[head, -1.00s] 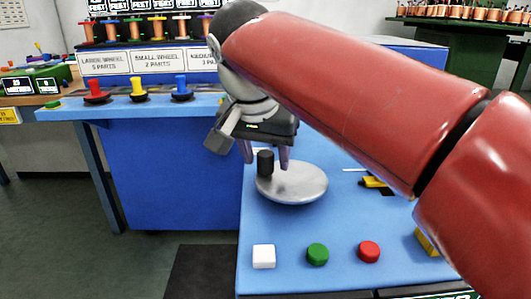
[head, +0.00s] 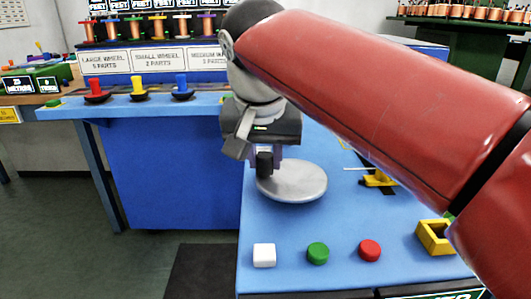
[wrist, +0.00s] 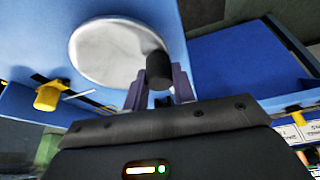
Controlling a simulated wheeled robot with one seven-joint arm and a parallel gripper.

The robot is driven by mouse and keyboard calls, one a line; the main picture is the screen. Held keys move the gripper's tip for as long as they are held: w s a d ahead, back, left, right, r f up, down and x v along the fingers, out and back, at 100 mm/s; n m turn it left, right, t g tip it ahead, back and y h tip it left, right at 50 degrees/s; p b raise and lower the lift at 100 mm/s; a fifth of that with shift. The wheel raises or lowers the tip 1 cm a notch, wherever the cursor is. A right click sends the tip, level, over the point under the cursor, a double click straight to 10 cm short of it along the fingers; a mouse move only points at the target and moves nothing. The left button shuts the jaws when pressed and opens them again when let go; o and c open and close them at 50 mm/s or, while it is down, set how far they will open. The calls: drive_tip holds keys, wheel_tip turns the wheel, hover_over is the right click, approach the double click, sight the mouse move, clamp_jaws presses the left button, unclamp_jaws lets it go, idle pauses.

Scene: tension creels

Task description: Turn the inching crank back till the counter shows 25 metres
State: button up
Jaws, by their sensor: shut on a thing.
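The inching crank is a pale grey disc (head: 300,186) with an upright black handle (head: 264,163) near its left rim, on the blue bench. My gripper (head: 264,152) points down from above and is shut on the black handle. In the wrist view, the disc (wrist: 100,45) is at top centre, and the handle (wrist: 158,70) sits between the two purple-grey fingers (wrist: 158,85). A dark display panel (head: 440,295) is cut off at the lower edge; its reading cannot be seen.
A white block (head: 264,255), a green button (head: 317,253) and a red button (head: 369,251) line the bench front. A yellow open box (head: 434,238) and a yellow piece (head: 378,178) stand to the right. Coloured spools (head: 138,88) stand on the blue bench behind.

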sight(269, 185)
drive_tip(key=n, duration=0.1)
drive_tip(key=s+n+y, duration=0.1)
drive_tip(key=n, duration=0.1)
drive_tip(key=s+n+y, duration=0.1)
drive_tip(key=n, duration=0.1)
drive_tip(key=shift+s+d, duration=0.1)
drive_tip(key=shift+d, duration=0.05)
drive_tip(key=n, duration=0.2)
drive_tip(key=s+n+y, duration=0.1)
drive_tip(key=shift+s+d+n+g, duration=0.1)
drive_tip(key=shift+d+n+g, duration=0.2)
drive_tip(key=shift+n, duration=0.1)
drive_tip(key=shift+s+d+n+g+y, duration=0.2)
drive_tip(key=shift+n+y, duration=0.05)
drive_tip(key=shift+n, duration=0.45)
drive_tip(key=shift+s+d+n+g+y, duration=0.15)
drive_tip(key=shift+s+n+g+y, duration=0.1)
drive_tip(key=shift+n, duration=0.45)
drive_tip(key=o, duration=1)
